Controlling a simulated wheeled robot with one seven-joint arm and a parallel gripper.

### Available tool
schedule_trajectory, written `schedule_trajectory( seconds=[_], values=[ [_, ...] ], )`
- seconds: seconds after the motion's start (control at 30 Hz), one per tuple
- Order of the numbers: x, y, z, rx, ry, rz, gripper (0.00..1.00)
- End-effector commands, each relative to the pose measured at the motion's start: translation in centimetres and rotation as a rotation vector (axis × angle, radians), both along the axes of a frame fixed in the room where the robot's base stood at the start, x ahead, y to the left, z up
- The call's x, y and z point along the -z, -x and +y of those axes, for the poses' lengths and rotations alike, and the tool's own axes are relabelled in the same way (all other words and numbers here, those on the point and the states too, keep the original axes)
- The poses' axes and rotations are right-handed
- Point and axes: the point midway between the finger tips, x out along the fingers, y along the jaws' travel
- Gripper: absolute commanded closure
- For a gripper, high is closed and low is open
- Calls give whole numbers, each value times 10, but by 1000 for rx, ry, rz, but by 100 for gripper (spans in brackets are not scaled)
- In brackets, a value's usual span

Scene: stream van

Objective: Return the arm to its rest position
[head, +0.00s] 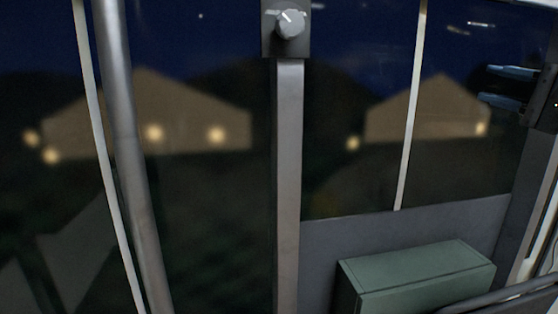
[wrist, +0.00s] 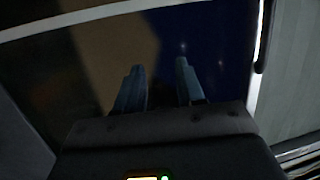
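My gripper (head: 485,85) shows at the upper right edge of the head view, its two bluish fingers pointing left and a dark body behind them. In the wrist view my gripper (wrist: 160,75) has both fingers spread apart with nothing between them. Dark window with the blue and tan night picture lies behind the fingers. Most of the arm is outside both views.
A dial knob (head: 290,23) sits on a plate atop a grey post (head: 288,180). A grey pole (head: 128,150) stands at the left. A green box (head: 418,277) is low at the right, near a dark rail (head: 500,299). Window panes fill the background.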

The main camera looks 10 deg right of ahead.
Motion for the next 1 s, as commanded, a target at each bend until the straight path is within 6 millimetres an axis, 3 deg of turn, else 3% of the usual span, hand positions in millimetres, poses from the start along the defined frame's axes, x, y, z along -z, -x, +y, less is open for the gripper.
schedule_trajectory(
  seconds=[0.03,0.23,0.47,0.7,1.0],
  values=[
    [26,-4,6,23,2,17,62],
    [117,-4,26,134,59,62,62],
    [213,21,58,239,180,128,62],
    [295,73,96,318,358,198,62],
    [362,164,142,358,643,266,62]
  ],
)
